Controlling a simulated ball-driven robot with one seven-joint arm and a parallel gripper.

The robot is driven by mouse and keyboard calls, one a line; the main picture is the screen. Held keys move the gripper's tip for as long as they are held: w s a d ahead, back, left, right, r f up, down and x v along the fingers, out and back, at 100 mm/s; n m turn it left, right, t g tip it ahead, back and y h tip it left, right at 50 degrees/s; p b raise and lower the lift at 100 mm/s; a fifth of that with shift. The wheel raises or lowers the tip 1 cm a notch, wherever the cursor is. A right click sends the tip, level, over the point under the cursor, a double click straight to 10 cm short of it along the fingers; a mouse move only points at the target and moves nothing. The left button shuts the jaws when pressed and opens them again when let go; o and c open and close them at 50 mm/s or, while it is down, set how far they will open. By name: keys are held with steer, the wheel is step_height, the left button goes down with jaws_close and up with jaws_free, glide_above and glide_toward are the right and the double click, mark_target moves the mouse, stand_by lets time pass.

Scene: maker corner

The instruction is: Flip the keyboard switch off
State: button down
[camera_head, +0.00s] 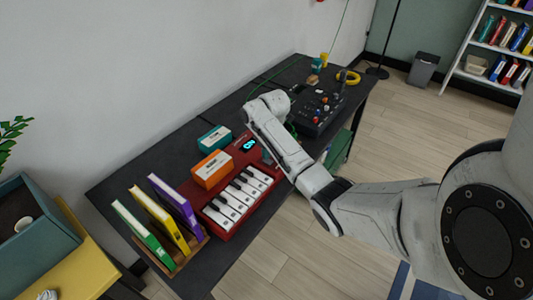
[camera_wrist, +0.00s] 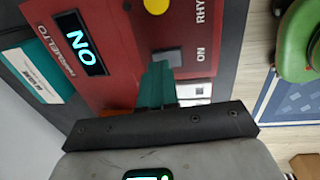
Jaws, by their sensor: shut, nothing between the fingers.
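The red keyboard (camera_head: 229,224) lies on the dark table, with white and black keys along its front. Its small display (camera_head: 248,145) is lit; in the wrist view the display (camera_wrist: 80,43) shows glowing letters that read as ON turned around. A dark grey switch (camera_wrist: 169,56) sits on the red panel beside a printed ON label. My gripper (camera_wrist: 156,75) has its teal fingers shut and empty, with the tips right at the switch; I cannot tell whether they touch it. In the head view my gripper (camera_head: 268,157) is over the keyboard's far right end.
An orange box (camera_head: 212,169) and a teal box (camera_head: 214,138) stand behind the keyboard. Several books in a rack (camera_head: 196,244) stand to its left. A black control panel (camera_head: 318,112) lies beyond my arm. A yellow knob (camera_wrist: 156,6) is near the switch.

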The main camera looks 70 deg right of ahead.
steer(key=shift+f, duration=0.6)
